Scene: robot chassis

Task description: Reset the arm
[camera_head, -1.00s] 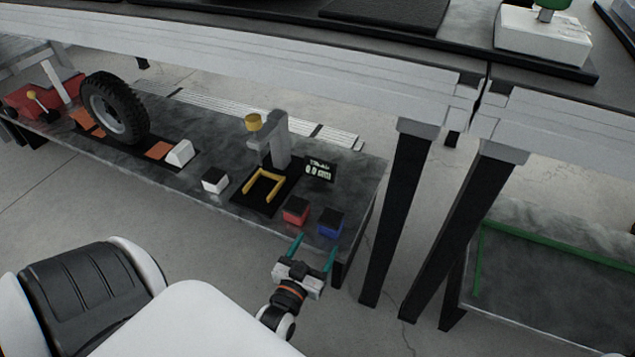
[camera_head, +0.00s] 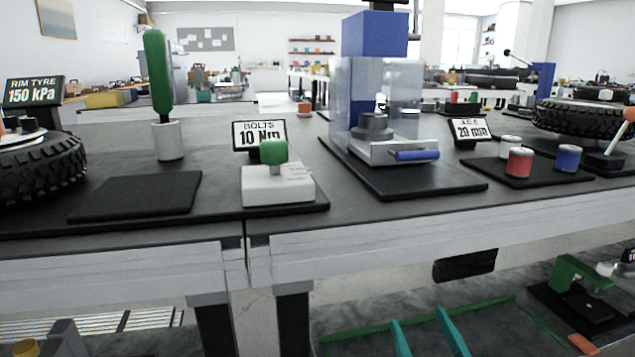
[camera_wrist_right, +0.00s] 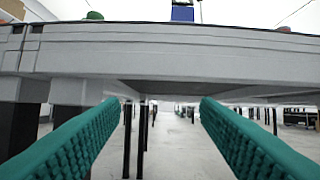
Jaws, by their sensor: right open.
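My right gripper (camera_head: 428,335) shows at the bottom of the head view as two teal fingers standing apart with nothing between them. The rest of my right arm is hidden below the head view. My left gripper is not in view.
The workbench top (camera_head: 225,222) runs across the head view. On it stand a tyre (camera_head: 40,172), a white block with a green knob (camera_head: 278,186), a press with a blue column (camera_head: 372,90), and red (camera_head: 519,163) and blue cylinders (camera_head: 568,158).

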